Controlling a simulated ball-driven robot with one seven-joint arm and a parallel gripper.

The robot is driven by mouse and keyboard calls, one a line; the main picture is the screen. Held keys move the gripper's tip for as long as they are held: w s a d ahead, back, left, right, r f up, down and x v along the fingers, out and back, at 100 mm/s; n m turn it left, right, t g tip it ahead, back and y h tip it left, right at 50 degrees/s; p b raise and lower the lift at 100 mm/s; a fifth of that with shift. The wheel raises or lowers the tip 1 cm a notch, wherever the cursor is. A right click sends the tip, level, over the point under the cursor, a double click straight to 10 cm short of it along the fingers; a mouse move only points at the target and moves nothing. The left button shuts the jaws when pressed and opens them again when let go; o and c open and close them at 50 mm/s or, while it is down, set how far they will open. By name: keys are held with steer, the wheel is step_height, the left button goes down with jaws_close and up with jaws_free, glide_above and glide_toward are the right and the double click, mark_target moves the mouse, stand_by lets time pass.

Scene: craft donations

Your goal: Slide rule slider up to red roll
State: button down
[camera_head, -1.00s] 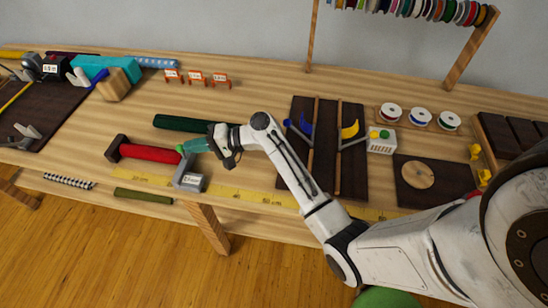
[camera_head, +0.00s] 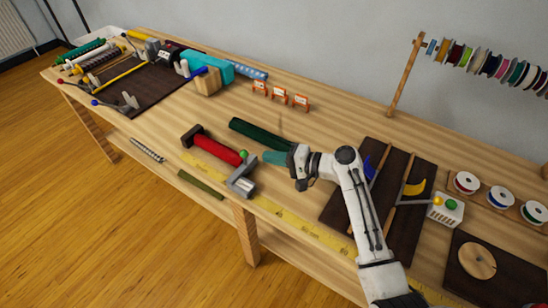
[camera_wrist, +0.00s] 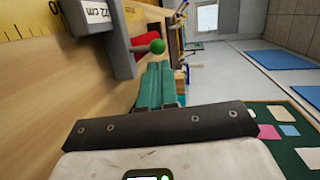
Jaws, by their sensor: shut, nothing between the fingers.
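The grey slider (camera_head: 243,180) with a green knob (camera_head: 244,155) stands on the yellow ruler (camera_head: 302,230). It is at the right end of the red roll (camera_head: 217,150), very close to it; I cannot tell whether they touch. In the wrist view the slider (camera_wrist: 118,42) shows a label reading about 22 cm, and part of the red roll (camera_wrist: 146,32) shows behind it. My gripper (camera_head: 266,157) has teal fingers shut and empty, a small gap to the right of the knob. In the wrist view the fingers (camera_wrist: 155,72) end just beside the knob (camera_wrist: 158,46).
A dark green roll (camera_head: 258,134) lies behind the slider and my fingers. A dark board (camera_head: 412,222) with wooden rails is at right. Small orange stands (camera_head: 279,96) are at the back. The wood between them and the rolls is clear.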

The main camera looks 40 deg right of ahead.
steer(key=b+v, duration=0.1)
steer(key=v, duration=0.7)
steer(key=shift+s+d, duration=0.2)
steer(key=shift+s, duration=0.15)
steer(key=s+a+f+n+g, duration=0.1)
steer(key=a, duration=0.1)
steer(key=s+a+f+n+g+h, duration=0.1)
steer(key=a+f+n, duration=0.1)
steer(key=a, duration=0.1)
steer(key=s+a+f+n+g, duration=0.1)
steer(key=s+a+f+g, duration=0.1)
steer(key=a, duration=0.1)
steer(key=shift+f+n+h, duration=0.15)
steer(key=shift+n+h, duration=0.15)
steer(key=s+a+n+g, duration=0.1)
steer(key=s+f+n+h, duration=0.1)
steer(key=s, duration=0.1)
steer(key=s+a+n+g+h, duration=0.1)
steer(key=shift+s+a+f+g, duration=0.3)
steer(key=shift+f, duration=0.05)
steer(key=s+r+n+g+h, duration=0.25)
steer(key=s+n+h, duration=0.2)
steer(key=s, duration=0.35)
steer(key=s+d+f+g, duration=0.1)
steer(key=s+f+g, duration=0.2)
steer(key=s+f, duration=0.3)
steer(key=s, duration=0.4)
steer(key=shift+d+m, duration=0.35)
